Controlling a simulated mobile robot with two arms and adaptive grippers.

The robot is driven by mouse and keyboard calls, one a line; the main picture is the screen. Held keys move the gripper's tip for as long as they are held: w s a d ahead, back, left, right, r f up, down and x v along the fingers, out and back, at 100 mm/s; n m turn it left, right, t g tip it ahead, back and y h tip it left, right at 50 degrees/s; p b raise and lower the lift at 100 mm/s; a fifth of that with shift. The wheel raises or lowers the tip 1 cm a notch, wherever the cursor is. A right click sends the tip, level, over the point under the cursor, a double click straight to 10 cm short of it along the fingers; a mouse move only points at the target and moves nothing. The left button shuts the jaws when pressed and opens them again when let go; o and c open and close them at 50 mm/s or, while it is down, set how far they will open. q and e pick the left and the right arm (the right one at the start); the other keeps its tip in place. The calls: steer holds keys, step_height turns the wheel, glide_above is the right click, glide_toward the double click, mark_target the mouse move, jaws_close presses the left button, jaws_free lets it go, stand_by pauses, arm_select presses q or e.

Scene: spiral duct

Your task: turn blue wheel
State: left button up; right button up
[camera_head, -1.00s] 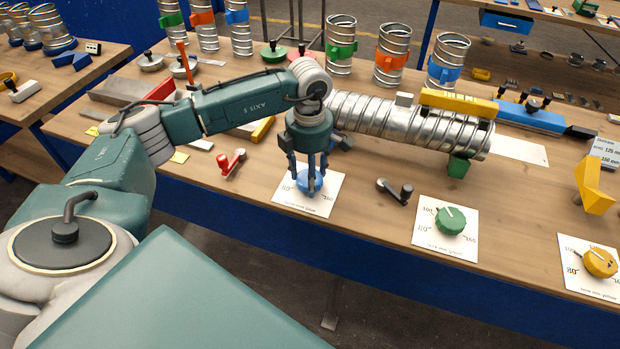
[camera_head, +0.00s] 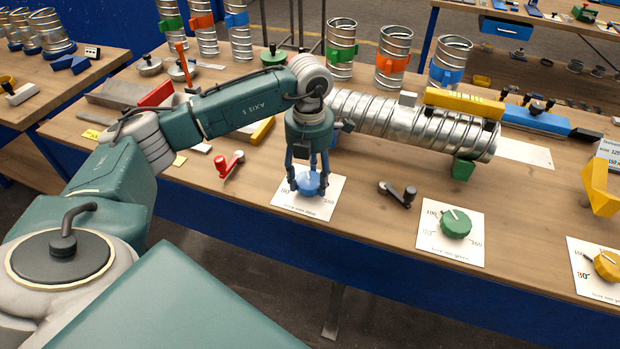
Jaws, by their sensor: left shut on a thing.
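The blue wheel (camera_head: 309,184) sits on a white card (camera_head: 322,206) with printed numbers near the front edge of the bench. My left gripper (camera_head: 307,186) points straight down over it, with its fingers on either side of the wheel, shut on it. The fingers and the gripper body hide part of the wheel and of the card's scale. My right gripper is not in view.
A green wheel (camera_head: 455,223) and a yellow wheel (camera_head: 607,265) sit on cards to the right. A small crank handle (camera_head: 398,193) lies between the blue and green wheels. The long spiral duct (camera_head: 410,125) lies behind. A red handle (camera_head: 229,163) lies left.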

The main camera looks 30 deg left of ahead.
mark_target(307, 181)
arm_select(q)
steer(key=shift+s+a+f, duration=0.1)
steer(key=shift+s, duration=0.05)
stand_by(0.3)
steer(key=o, duration=1.2)
steer(key=shift+c, duration=0.2)
steer(key=shift+r, duration=0.3)
step_height(307, 181, up, 12)
steer(key=shift+f, duration=0.2)
steer(key=shift+s+f, duration=0.1)
steer(key=shift+s, duration=0.05)
